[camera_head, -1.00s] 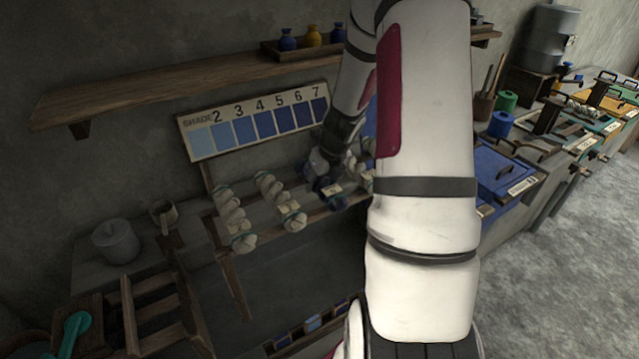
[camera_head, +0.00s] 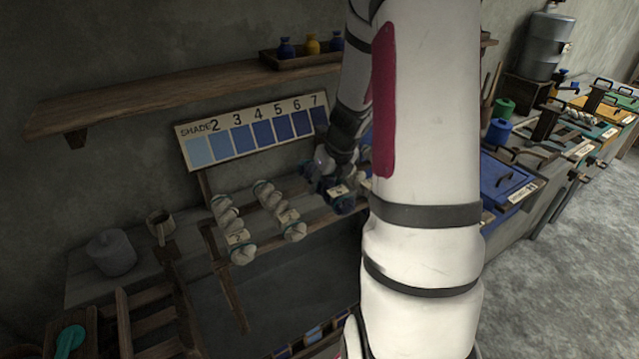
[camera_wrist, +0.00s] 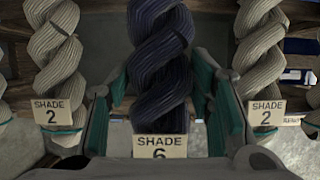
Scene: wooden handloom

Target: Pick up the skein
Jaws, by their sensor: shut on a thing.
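A dark navy twisted skein (camera_wrist: 158,60) tagged "SHADE 6" fills the middle of the wrist view. My gripper (camera_wrist: 160,100) has its teal-lined fingers on both sides of it and is shut on it. In the head view my gripper (camera_head: 328,185) is at the rack, right of the pale skeins, and the dark skein (camera_head: 343,204) shows at it, partly hidden. A cream skein (camera_wrist: 55,50) tagged "SHADE 2" hangs to its left, and another cream skein (camera_wrist: 262,45) tagged "SHADE 2" to its right. Two pale skeins show in the head view, the outer (camera_head: 230,228) and the inner (camera_head: 278,210).
The shade board (camera_head: 254,132) stands behind the rack, under a wooden shelf (camera_head: 180,92). A blue vat (camera_head: 505,182) is on the right. My arm hides part of the rack.

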